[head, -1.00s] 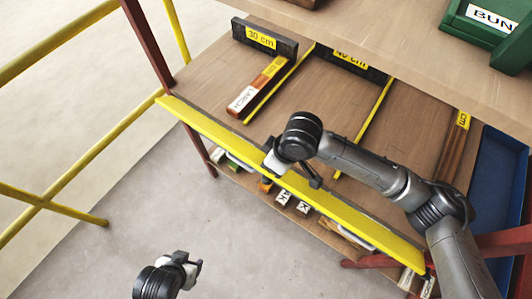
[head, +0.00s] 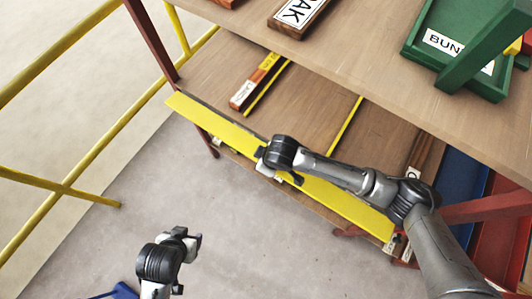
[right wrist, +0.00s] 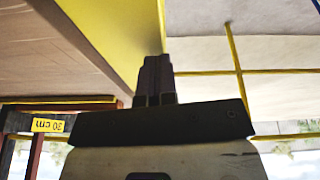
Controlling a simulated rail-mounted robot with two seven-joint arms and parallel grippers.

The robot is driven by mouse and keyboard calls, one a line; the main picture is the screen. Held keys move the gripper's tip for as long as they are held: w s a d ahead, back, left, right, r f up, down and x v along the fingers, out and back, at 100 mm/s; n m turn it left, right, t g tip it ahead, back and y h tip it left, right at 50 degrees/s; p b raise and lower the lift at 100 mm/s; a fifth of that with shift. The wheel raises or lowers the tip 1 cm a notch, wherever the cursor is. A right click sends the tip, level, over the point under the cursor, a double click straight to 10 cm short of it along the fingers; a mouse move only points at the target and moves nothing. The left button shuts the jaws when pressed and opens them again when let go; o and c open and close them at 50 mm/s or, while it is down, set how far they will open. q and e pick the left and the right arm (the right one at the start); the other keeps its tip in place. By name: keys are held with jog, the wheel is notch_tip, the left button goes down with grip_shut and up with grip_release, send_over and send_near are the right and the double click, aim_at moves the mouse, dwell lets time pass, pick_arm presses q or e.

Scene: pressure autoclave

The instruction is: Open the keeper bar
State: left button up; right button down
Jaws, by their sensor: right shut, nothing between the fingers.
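The keeper bar (head: 225,128) is the long yellow bar along the front edge of the wooden shelf. It runs from upper left to lower right, with its broad face showing. My right gripper (head: 260,153) is at the bar's middle, its arm reaching over from the right. In the right wrist view its dark fingers (right wrist: 155,78) are shut and empty, beside the edge of the yellow bar (right wrist: 115,35). I cannot tell whether they touch it. My left gripper (head: 187,240) hangs over the floor at the lower left, away from the bar. Its fingers are too small to read.
The wooden shelf (head: 310,105) behind the bar holds timber pieces, one at its left (head: 255,85). An upper board (head: 370,50) overhangs it with a labelled block (head: 297,14) and a green bin (head: 455,52). Red posts and yellow rails (head: 60,188) stand around.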

jog(key=shift+s+a+f, duration=0.1)
jog(key=shift+f, duration=0.05)
dwell(0.5)
jog(key=p+v, duration=0.2)
jog(key=v, duration=1.2)
jog(key=shift+f, duration=0.1)
